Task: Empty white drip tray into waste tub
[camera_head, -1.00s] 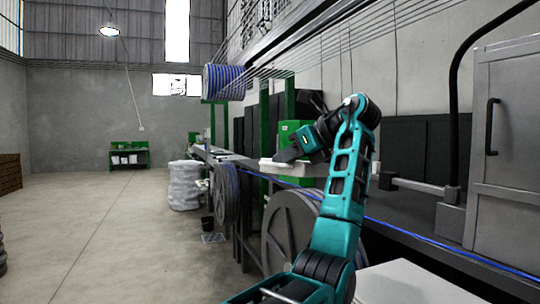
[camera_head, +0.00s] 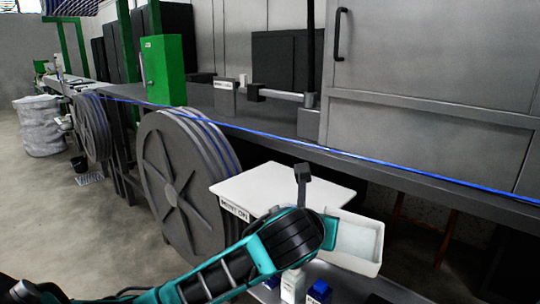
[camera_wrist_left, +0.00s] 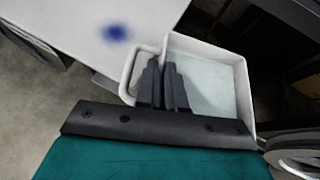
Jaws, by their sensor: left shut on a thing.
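The white drip tray (camera_head: 372,266) is a shallow rectangular tray at the lower right of the head view, beside the white tabletop's right end. It also shows in the left wrist view (camera_wrist_left: 243,85), with a pale bluish inside; I cannot tell whether that is liquid or bare floor. My left gripper (camera_head: 328,232) is shut on the tray at its left side. In the wrist view its two dark fingers (camera_wrist_left: 164,68) are close together at the tray's wall. A small black bucket (camera_head: 80,163) stands on the floor at far left; I cannot tell if it is the waste tub. My right gripper is not in view.
A white tabletop (camera_head: 265,185) with a lettered front edge lies beside the tray. Bottles with blue parts (camera_head: 319,291) stand below. A large grey cable reel (camera_head: 172,170) is left of it. A blue cable (camera_head: 290,144) runs along the long grey bench behind.

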